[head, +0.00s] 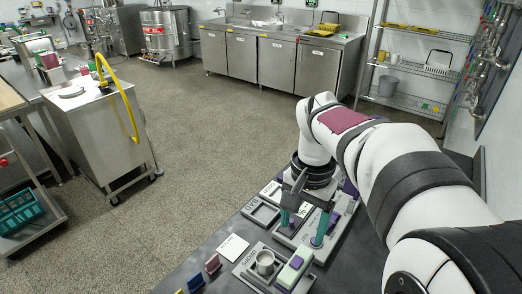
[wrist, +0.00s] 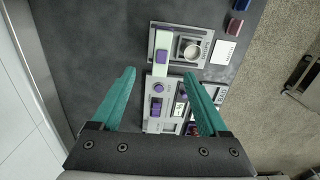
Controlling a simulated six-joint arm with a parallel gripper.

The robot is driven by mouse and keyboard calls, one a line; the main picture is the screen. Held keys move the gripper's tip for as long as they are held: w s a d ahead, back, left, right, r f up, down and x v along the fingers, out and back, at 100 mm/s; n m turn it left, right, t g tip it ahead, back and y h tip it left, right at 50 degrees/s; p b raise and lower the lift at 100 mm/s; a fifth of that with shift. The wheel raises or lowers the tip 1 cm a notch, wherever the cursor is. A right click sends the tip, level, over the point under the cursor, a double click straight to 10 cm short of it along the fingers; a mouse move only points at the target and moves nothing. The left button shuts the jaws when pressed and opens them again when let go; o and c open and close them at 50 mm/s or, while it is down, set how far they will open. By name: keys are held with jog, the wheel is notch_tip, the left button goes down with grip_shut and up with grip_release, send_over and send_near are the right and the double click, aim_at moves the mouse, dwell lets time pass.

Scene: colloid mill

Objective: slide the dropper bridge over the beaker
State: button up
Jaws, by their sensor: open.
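The dropper bridge, a pale green bar with a purple block on it, shows in the wrist view (wrist: 162,42) and at the bottom of the head view (head: 289,276). The small light-coloured round beaker (head: 265,259) stands beside it on the same grey base. It is left of the bridge in the head view and right of it in the wrist view (wrist: 191,51). The bridge is not above the beaker. My gripper (head: 301,234) has its two teal fingers spread, with nothing between them. In the wrist view my gripper (wrist: 159,73) is above the bench, its tips pointing toward the bridge area.
A grey panel with purple knobs (wrist: 157,87) lies next to the bridge's base. A white label card (head: 233,247), a maroon block (head: 212,263) and a blue block (head: 196,282) are on the dark bench.

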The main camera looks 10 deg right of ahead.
aim_at(296, 261)
jog(key=f, duration=0.5)
jog(key=w+f, duration=0.1)
jog(key=f, duration=0.4)
jog(key=w+f, duration=0.1)
jog(key=f, duration=0.5)
jog(key=shift+d, duration=0.4)
grip_shut()
dwell(0.4)
